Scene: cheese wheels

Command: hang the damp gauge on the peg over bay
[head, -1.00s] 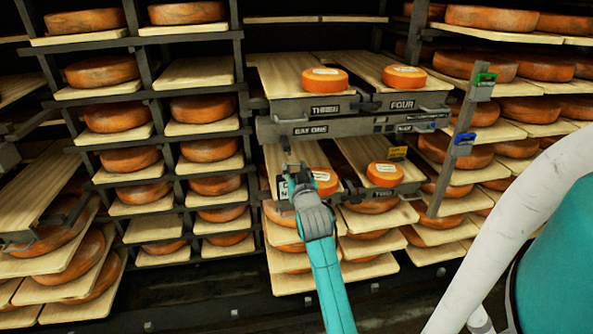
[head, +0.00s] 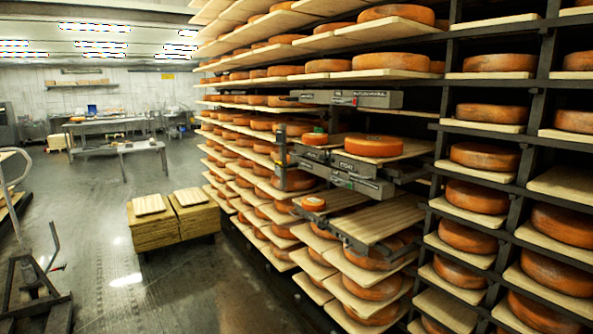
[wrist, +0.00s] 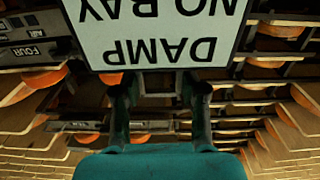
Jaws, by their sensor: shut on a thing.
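The damp gauge (wrist: 165,42) is a pale plate with a dark edge, its black lettering "DAMP" and "NO BAY" upside down in the wrist view. My gripper (wrist: 160,90) is shut on it, with a dark finger on either side at its lower edge. The gripper does not show in the head view. Grey bay fronts with small labels (head: 345,98) stick out from the rack in the head view, their words too small to read. A "FOUR" label (wrist: 28,50) shows at the left of the wrist view. I cannot make out the peg.
Pulled-out boards (head: 385,222) carry orange cheese wheels (head: 373,146) in front of the tall rack. A grey upright (head: 281,160) stands at the bays' outer side. Stacked boards (head: 153,225) stand on the floor to the left. A wheeled frame (head: 35,285) is at far left; open floor lies between.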

